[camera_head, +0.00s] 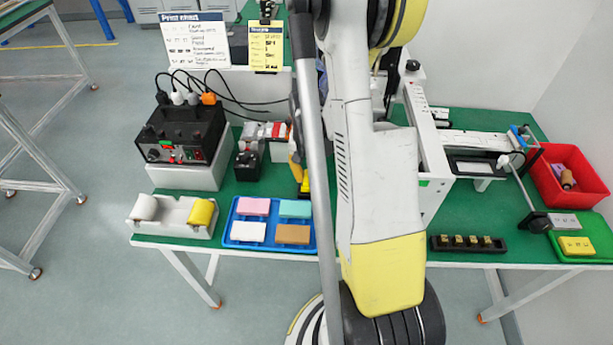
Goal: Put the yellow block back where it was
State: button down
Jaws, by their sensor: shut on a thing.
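A yellow block (577,245) lies on a green tray (600,226) at the right end of the table, in front of a grey block (564,222). Another small yellow piece (304,182) shows partly at the left edge of my arm, behind the blue tray (233,209). I cannot tell what it is, as my arm covers the rest. My large white and yellow arm link stands across the middle of the view. I cannot make out my gripper; my own arm may hide it.
The blue tray holds pink, teal, white and brown blocks. A white holder (172,230) with a white and a yellow roll stands to its left. A black power unit (184,133), a red bin (570,178) and a black rack (467,244) also stand on the green table.

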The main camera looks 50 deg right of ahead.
aim_at(306, 175)
jog(key=c, duration=1.5)
grip_release()
jog(key=shift+c, duration=0.2)
jog(key=shift+r, duration=0.1)
jog(key=w+a+r+n+t+p, duration=0.1)
jog(key=a+r+p, duration=0.2)
jog(key=r, duration=0.6)
jog(key=a+r+n+p, duration=0.1)
jog(key=a+r+p, duration=0.1)
jog(key=r, duration=0.6)
jog(key=s+a+r+n+t, duration=0.3)
jog(key=a+r+n, duration=0.1)
jog(key=a, duration=0.6)
jog(key=s+a+r+n+t, duration=0.3)
jog(key=a+r, duration=0.4)
jog(key=a, duration=0.3)
jog(key=shift+s+a+n, duration=0.25)
jog(key=shift+n, duration=0.25)
